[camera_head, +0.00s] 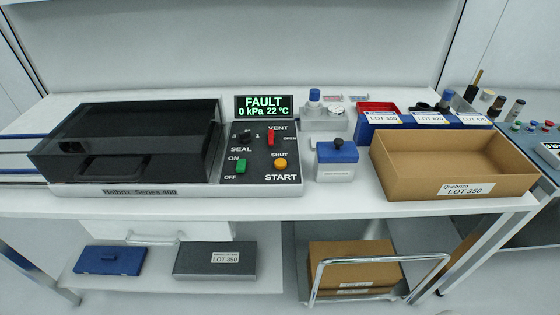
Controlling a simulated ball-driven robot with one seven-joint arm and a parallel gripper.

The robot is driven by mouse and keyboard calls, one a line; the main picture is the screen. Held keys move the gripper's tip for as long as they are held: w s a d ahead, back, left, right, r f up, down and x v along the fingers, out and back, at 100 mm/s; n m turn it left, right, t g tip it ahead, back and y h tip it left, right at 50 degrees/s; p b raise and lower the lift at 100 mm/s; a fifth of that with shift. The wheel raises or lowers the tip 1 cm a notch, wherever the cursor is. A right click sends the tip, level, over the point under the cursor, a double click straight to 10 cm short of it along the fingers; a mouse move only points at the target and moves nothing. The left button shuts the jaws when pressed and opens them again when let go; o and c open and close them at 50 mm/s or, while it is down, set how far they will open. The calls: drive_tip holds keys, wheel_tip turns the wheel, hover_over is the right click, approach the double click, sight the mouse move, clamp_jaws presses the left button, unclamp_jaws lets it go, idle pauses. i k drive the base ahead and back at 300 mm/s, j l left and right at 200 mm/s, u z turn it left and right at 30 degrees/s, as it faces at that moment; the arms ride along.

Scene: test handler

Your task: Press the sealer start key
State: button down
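The sealer (75,192) stands on the left of the table, with a dark see-through lid (130,125) over its chamber. Its black control panel (258,160) is on its right side. The orange start key (280,164) sits at the panel's lower right, between the words SHUT and START. A green switch (241,166) is left of it, by ON and OFF. A red lever (271,137) stands under VENT, and a black SEAL knob (243,137) is at upper left. The display (264,107) reads FAULT, 0 kPa, 22 °C. My gripper is not in view.
A blue-lidded box (336,160) stands right of the panel. An open cardboard box (455,165) labelled LOT 350 is farther right. Blue bins (420,121) and a bottle with a blue cap (314,97) stand behind. The white table front (330,205) is clear.

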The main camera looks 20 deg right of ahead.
sight(280, 163)
drive_tip(key=u, duration=1.65)
drive_tip(key=l, duration=0.5)
drive_tip(key=k+l, duration=0.15)
drive_tip(key=l, duration=0.9)
drive_tip(key=k, duration=0.05)
